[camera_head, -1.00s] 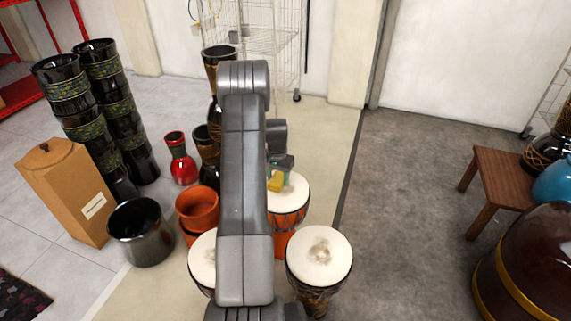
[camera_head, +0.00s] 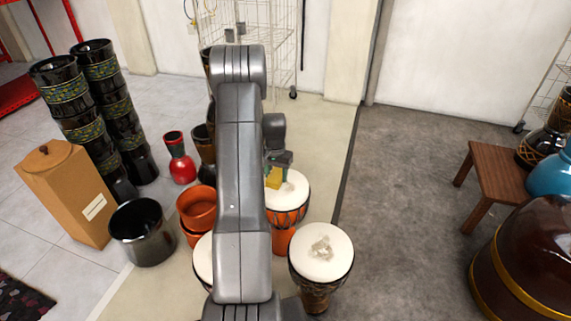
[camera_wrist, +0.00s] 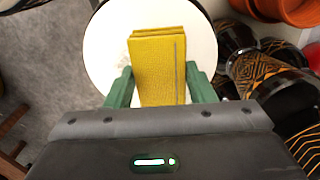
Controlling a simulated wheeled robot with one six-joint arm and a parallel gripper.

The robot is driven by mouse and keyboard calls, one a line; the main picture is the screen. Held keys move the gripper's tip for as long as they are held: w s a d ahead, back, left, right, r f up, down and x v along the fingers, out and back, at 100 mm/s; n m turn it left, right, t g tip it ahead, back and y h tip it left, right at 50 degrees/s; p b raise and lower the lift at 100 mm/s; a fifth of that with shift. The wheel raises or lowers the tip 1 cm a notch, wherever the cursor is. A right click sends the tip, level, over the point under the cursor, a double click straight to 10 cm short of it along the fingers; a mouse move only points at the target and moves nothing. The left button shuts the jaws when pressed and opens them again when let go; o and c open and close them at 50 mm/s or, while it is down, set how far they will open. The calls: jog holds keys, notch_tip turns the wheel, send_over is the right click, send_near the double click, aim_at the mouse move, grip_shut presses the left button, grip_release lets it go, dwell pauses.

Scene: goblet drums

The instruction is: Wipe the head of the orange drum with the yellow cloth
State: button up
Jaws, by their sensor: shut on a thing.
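The orange drum (camera_head: 287,205) stands upright behind the front drums, with a white head partly hidden by my arm. My gripper (camera_wrist: 158,85) is shut on the yellow cloth (camera_wrist: 158,50), a folded block between its green fingers. In the wrist view the cloth lies over the white drum head (camera_wrist: 105,50); I cannot tell whether it touches. In the head view the yellow cloth (camera_head: 273,178) shows at the left part of the orange drum's head.
A drum with a smudged white head (camera_head: 321,254) stands in front on the right. Another white-headed drum (camera_head: 203,262) is half hidden by my arm. Orange pots (camera_head: 196,207) and a dark metal pot (camera_head: 142,232) stand left.

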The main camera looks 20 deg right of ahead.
jog(key=shift+r+p, duration=1.05)
jog(key=shift+r, duration=1.1)
